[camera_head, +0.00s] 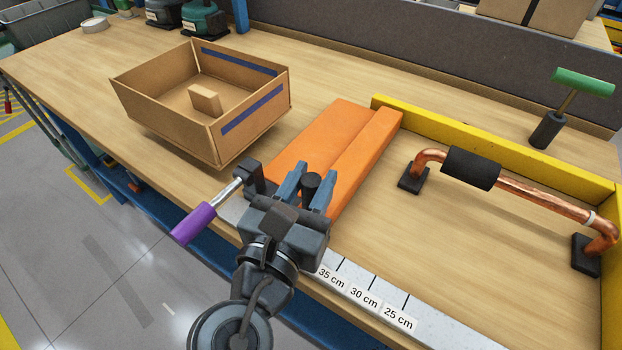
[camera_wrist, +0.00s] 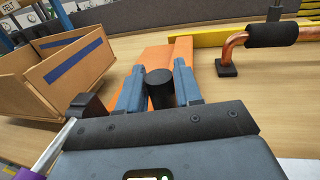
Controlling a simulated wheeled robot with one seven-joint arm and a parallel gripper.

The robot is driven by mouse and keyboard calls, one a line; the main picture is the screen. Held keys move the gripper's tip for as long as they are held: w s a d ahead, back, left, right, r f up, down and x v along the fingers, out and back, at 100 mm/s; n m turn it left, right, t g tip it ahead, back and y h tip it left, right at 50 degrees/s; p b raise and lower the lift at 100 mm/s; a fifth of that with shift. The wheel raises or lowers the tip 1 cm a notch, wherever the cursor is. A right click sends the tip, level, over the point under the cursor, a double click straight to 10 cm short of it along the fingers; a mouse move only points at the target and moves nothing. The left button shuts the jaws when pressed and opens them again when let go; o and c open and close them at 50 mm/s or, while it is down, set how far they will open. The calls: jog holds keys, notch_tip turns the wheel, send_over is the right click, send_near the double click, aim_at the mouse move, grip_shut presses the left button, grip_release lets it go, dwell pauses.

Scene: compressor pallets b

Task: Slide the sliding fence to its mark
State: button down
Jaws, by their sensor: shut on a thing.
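The orange sliding fence (camera_head: 352,150) lies across the wooden bench, its far end near the yellow fixed fence (camera_head: 480,140). It also shows in the wrist view (camera_wrist: 180,56). A black knob (camera_head: 311,184) stands at its near end. My gripper (camera_head: 306,185) is shut on this knob, with a blue finger on each side. The knob is plain between the fingers in the wrist view (camera_wrist: 160,88). A scale strip (camera_head: 420,325) with 35 cm, 30 cm and 25 cm labels runs along the front edge. My gripper hides part of the scale near the fence.
A lever with a purple handle (camera_head: 194,223) sits just left of my gripper. An open cardboard box (camera_head: 185,120) stands left of the fence. A copper pipe (camera_head: 530,192) on black blocks and a green-handled tool (camera_head: 584,82) are on the right. Bare bench lies between fence and pipe.

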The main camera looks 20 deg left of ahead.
jog(key=shift+d+r+p, duration=0.15)
jog(key=shift+d+p, duration=0.1)
jog(key=shift+p, duration=0.1)
jog(key=d+p, duration=0.1)
jog(key=s+d+p, duration=0.1)
jog(key=d+p, duration=0.2)
jog(key=d, duration=0.1)
jog(key=shift+s+p, duration=0.3)
jog(key=shift+s, duration=0.1)
jog(key=c, duration=0.9)
grip_release()
